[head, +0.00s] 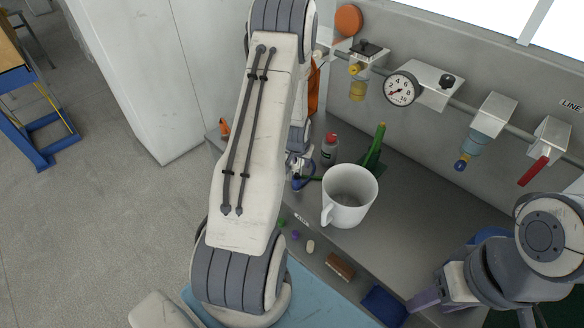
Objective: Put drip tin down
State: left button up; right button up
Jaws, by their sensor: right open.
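A white mug-like vessel (349,198) with a handle stands upright on the grey bench. I cannot tell whether it is the drip tin, and no other thing in view is clearly that tin. My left gripper (299,173) is small and partly hidden behind my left arm, left of the white vessel and near a blue part. I cannot see whether its fingers are apart or what they hold. My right gripper (470,315) is open at the lower right, over the front of the bench, apart from the white vessel.
A red-capped bottle (330,149) and a green tool (374,152) stand behind the vessel. A brown block (340,266), a blue piece (384,306) and small bits lie along the front. A gauge (401,89) and a red-handled valve (534,171) are on the back pipe. The bench's middle right is clear.

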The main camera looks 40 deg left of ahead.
aim_at(301, 174)
pick_arm(q)
jog(key=shift+w+a+f, duration=0.1)
jog(key=shift+w+f, duration=0.1)
jog(key=shift+f, duration=0.4)
jog(key=shift+w+a+f+p, duration=0.1)
jog(key=shift+w+f+p, duration=0.1)
jog(key=shift+f+p, duration=0.25)
jog(key=p+x, duration=0.1)
jog(key=x, duration=0.2)
jog(key=shift+w+a+f+p, duration=0.15)
jog(key=shift+f+p, duration=0.2)
jog(key=shift+f, duration=0.3)
grip_shut()
